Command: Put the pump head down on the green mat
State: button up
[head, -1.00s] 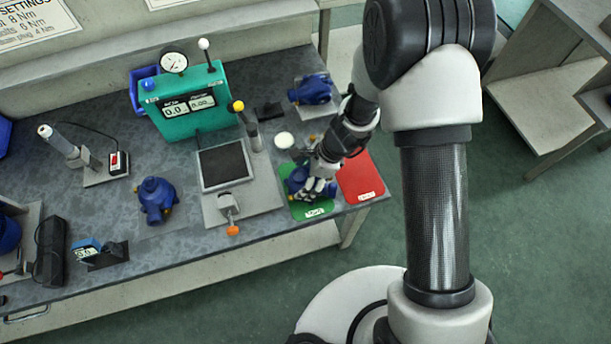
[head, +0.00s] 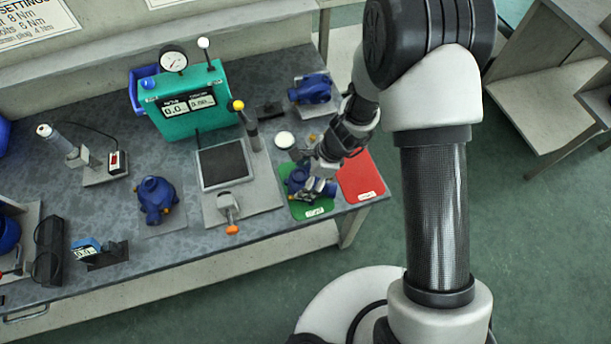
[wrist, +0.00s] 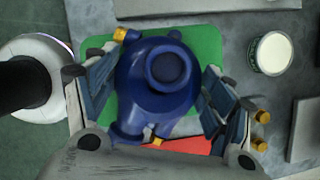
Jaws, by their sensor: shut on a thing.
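The blue pump head (head: 299,181) is at the green mat (head: 313,212), near the right end of the bench. In the wrist view the pump head (wrist: 158,75) lies between the two fingers of my gripper (wrist: 155,95), with the green mat (wrist: 208,45) behind it. My gripper (head: 317,186) is shut on the pump head. The underside of the pump head is hidden, so I cannot tell whether it touches the mat.
A red mat (head: 361,178) lies right beside the green one. A white-lidded tin (head: 284,140) and another blue pump head (head: 312,90) stand behind. A grey clamp plate (head: 255,200) is at the left, and a third pump head (head: 156,199) stands beyond it.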

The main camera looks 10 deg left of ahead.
jog(key=o, duration=1.3)
jog(key=shift+r, duration=0.1)
jog(key=shift+r+p, duration=3.9)
jog(key=shift+r, duration=0.5)
